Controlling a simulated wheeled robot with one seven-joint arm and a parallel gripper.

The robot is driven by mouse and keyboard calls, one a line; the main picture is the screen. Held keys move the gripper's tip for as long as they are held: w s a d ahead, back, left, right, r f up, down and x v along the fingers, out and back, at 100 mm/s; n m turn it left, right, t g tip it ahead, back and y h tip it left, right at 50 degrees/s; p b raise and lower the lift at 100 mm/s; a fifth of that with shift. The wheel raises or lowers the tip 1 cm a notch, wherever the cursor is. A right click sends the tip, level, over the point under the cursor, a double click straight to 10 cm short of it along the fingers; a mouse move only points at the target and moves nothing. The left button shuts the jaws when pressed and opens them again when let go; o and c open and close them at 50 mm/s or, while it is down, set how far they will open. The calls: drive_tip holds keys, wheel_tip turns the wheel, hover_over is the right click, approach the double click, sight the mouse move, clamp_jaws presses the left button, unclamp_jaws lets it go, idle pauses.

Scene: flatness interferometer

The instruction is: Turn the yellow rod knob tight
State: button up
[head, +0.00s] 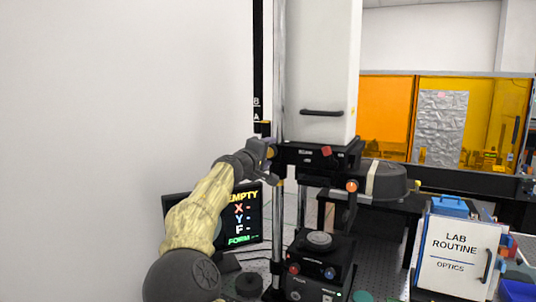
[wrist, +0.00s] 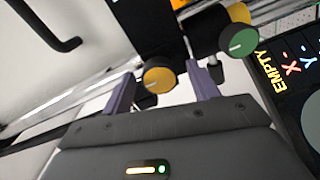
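A round amber-yellow knob (wrist: 158,80) with a pale mark on its face shows in the wrist view, between the two fingers of my gripper (wrist: 162,72). It is closer to the left finger, and a gap separates it from the right finger. My gripper is open; I cannot tell whether the left finger touches the knob. In the head view my gripper (head: 268,151) is beside the vertical rod, left of the dark carriage under the tall white housing. There it mostly hides whatever is between its fingers.
A green-faced knob (wrist: 242,42) and an orange knob (wrist: 238,12) are right of the fingers. The screen (head: 241,216) reads EMPTY. A red knob (head: 326,152) is on the carriage (head: 305,157). A black control box (head: 318,270) stands below. A wall is close on the left.

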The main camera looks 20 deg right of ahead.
drive_tip(key=b+v, duration=0.8)
drive_tip(key=v, duration=0.9)
drive_tip(key=shift+s, duration=0.2)
drive_tip(key=shift+a, duration=0.1)
